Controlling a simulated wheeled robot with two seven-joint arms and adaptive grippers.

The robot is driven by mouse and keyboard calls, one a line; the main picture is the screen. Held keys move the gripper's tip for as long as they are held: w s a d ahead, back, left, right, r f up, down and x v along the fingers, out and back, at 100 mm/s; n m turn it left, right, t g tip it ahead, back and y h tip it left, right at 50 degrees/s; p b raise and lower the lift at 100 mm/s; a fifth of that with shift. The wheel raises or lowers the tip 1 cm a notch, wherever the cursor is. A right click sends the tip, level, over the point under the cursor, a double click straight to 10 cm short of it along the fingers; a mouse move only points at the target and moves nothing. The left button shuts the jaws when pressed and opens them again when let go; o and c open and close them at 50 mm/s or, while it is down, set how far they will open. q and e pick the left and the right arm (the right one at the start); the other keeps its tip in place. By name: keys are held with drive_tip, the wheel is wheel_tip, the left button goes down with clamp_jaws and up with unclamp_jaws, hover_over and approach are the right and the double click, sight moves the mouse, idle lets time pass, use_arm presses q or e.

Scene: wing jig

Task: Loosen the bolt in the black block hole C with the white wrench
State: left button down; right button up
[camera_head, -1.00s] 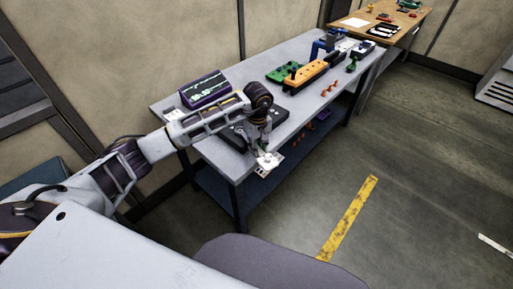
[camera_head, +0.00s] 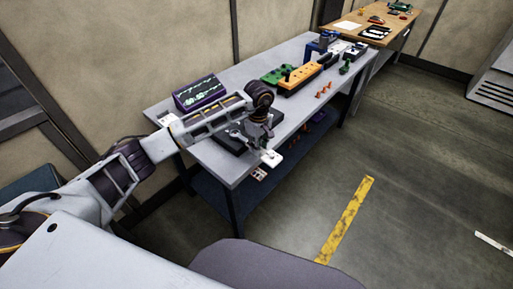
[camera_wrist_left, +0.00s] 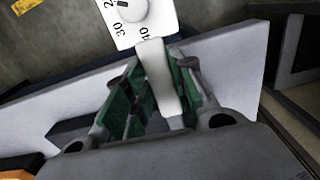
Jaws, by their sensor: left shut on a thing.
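My left gripper (camera_head: 262,138) is shut on the white wrench (camera_head: 271,158), near the front edge of the grey table. In the left wrist view the wrench (camera_wrist_left: 158,78) stands between green-padded fingers, and its wide end bears a dial with numbers. A black block (camera_head: 232,138) lies on the table, partly covered by my left arm and gripper. The wrench looks apart from it. I cannot make out hole C or the bolt. My right gripper is in neither view.
A purple device with a screen (camera_head: 202,92) stands behind my left arm. An orange holder (camera_head: 299,79), a green block (camera_head: 273,76) and small orange pieces (camera_head: 324,90) lie farther along the grey table (camera_head: 222,165). A wooden table (camera_head: 405,35) stands beyond.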

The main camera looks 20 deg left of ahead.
use_arm(q)
drive_tip(key=shift+w, duration=0.1)
idle(0.3)
drive_tip(key=shift+w+d+r+n+b, duration=0.1)
drive_tip(key=shift+w+d+n+b, duration=0.1)
drive_tip(key=shift+w+n, duration=0.3)
drive_tip(key=shift+w+d+n+b, duration=0.2)
drive_tip(key=shift+w+n, duration=0.3)
drive_tip(key=shift+r, duration=0.15)
